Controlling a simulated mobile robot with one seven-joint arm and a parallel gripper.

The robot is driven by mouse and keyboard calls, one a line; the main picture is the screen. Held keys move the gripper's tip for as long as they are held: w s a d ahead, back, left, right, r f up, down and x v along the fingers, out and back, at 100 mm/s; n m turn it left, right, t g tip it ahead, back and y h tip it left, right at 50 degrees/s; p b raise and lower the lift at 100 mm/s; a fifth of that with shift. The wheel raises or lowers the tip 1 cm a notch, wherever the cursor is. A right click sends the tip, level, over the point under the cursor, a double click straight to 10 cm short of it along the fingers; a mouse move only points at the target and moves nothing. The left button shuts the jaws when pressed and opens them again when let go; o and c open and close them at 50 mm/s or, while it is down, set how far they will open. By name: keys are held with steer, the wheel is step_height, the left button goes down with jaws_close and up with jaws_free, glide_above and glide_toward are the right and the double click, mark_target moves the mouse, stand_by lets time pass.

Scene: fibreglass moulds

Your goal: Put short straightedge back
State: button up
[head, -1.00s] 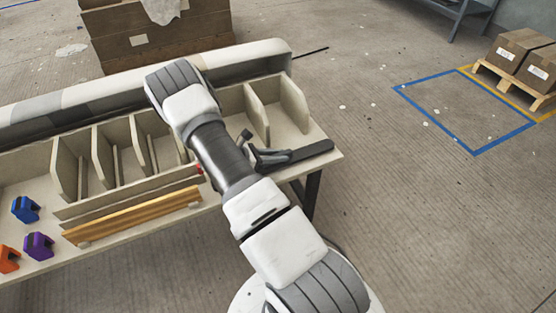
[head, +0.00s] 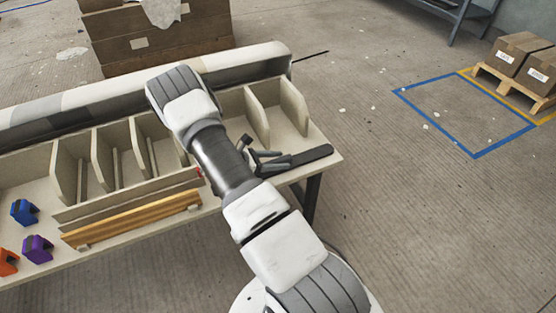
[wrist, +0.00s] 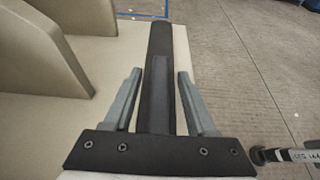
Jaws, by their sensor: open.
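A dark flat bar with a rounded end, apparently the short straightedge (head: 318,153), is at the right end of the bench top, in front of the last dividers. In the wrist view the bar (wrist: 160,45) runs away from me between my two grey fingers. My gripper (wrist: 159,75) is open around it, with a gap on each side. In the head view my gripper (head: 279,157) is low over the bench at the bar's near end. The bar's near part is hidden by my gripper in the head view. I cannot tell whether it rests fully flat.
The divider rack (head: 100,165) stands behind the bar and to its left. A long wooden strip (head: 135,220) lies along the bench front. Blue (head: 24,211), purple (head: 38,248) and orange (head: 8,262) blocks stand at left. Floor lies beyond the bench's right edge.

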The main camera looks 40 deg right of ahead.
steer(key=p+v, duration=0.3)
steer(key=v, duration=0.8)
steer(key=shift+a+r, duration=0.2)
steer(key=shift+a, duration=0.05)
steer(key=shift+w+a+r, duration=0.1)
steer(key=shift+a+r, duration=0.1)
steer(key=shift+r, duration=0.15)
steer(key=s+a+r+m+y, duration=0.2)
steer(key=r+m, duration=0.1)
steer(key=r, duration=0.4)
steer(key=s+a+r+m+t+y, duration=0.1)
steer(key=s+a+r+m+y, duration=0.15)
steer(key=r, duration=0.45)
steer(key=s+a+r+m+y, duration=0.2)
steer(key=r+m, duration=0.1)
steer(key=r, duration=0.4)
steer(key=s+a+r+m+t+y, duration=0.6)
steer(key=s+a+r, duration=0.4)
steer(key=s+r, duration=0.3)
steer(key=shift+s+m+t+y, duration=0.35)
steer(key=shift+s+t, duration=0.55)
steer(key=shift+s, duration=0.25)
steer(key=shift+a, duration=0.1)
step_height(320, 180, up, 23)
steer(key=p, duration=2.3)
